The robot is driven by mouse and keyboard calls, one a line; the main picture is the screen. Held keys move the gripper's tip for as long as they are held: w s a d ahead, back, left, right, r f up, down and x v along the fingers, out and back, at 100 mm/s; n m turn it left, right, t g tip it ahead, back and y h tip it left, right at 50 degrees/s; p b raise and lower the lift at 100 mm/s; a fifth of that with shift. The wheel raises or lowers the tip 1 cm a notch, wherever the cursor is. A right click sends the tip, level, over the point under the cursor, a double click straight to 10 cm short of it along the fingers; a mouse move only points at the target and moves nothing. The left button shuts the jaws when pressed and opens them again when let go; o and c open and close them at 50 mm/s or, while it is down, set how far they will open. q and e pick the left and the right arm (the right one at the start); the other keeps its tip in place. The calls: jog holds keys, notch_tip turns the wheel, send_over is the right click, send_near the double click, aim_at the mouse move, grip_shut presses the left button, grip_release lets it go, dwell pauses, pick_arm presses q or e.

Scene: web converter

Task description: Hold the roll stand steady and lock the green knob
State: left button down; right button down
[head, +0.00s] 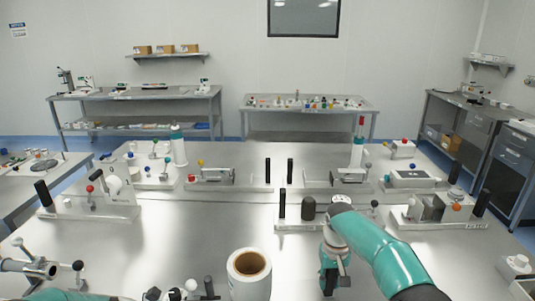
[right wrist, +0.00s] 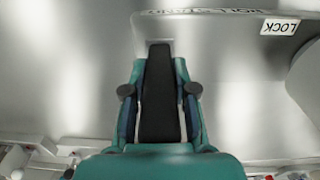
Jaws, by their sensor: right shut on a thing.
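My right gripper (head: 332,270) reaches down to the front middle of the steel table. In the right wrist view its two fingers (right wrist: 160,92) are shut on a black upright handle (right wrist: 158,62), one on each side. The handle stands at a grey plate edge with upside-down lettering, too blurred to read in full. A white LOCK label (right wrist: 279,26) sits to its right. A white roll with a brown core (head: 250,263) stands left of the gripper in the head view. I cannot make out the green knob for certain. My left gripper is out of view; only a teal arm part shows at bottom left.
Several fixtures with knobs and black handles stand across the table (head: 190,225), including one with a grey box (head: 428,206) at right. A metal fixture with levers (head: 30,266) is at front left. The table's middle left is clear.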

jog(key=shift+s+f, duration=0.1)
jog(key=shift+f, duration=0.05)
jog(key=c, duration=0.8)
grip_release()
jog(key=shift+c, duration=0.2)
jog(key=shift+r, duration=0.2)
jog(key=shift+r, duration=3.65)
